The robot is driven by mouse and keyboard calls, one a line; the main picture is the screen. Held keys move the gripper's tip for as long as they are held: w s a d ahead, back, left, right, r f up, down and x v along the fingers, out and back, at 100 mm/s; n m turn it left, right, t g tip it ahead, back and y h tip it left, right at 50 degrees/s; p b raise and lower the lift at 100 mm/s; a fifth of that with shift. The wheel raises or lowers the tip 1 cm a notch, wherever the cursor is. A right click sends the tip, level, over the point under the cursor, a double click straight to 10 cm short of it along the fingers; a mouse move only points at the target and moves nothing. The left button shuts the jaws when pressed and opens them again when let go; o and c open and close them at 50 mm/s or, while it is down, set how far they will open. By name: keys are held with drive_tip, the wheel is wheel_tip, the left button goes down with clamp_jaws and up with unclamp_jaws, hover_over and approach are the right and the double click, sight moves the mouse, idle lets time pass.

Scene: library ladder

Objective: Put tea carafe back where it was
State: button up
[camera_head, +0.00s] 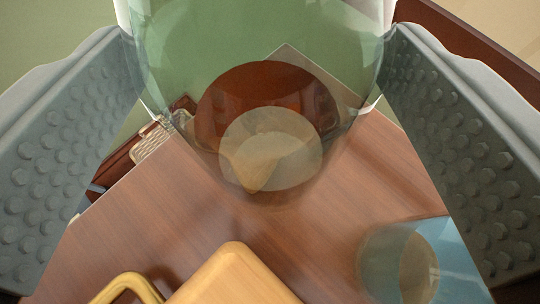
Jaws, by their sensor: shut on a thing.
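The tea carafe (268,110) is a clear glass vessel with brown tea and a pale round patch in its lower part, at the top middle of the view. My gripper (262,75) is shut on it, with one grey studded finger at each side. The carafe is above or in front of a brown wooden surface (190,225). I cannot tell whether its base touches that surface. The glass is see-through, so parts of the scene behind it show through.
A yellow wooden object (235,278) with a yellow curved handle (130,286) stands at the bottom. A clear bluish glass (400,262) stands at the lower right. A woven or patterned item (152,140) lies beyond the left edge. The middle of the wooden surface is bare.

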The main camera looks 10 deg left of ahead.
sight(264, 195)
drive_tip(key=shift+f, duration=2.95)
drive_tip(key=o, duration=2)
drive_tip(key=shift+f, duration=0.1)
drive_tip(key=shift+o, duration=0.2)
drive_tip(key=shift+s, duration=0.1)
drive_tip(key=v, duration=1.2)
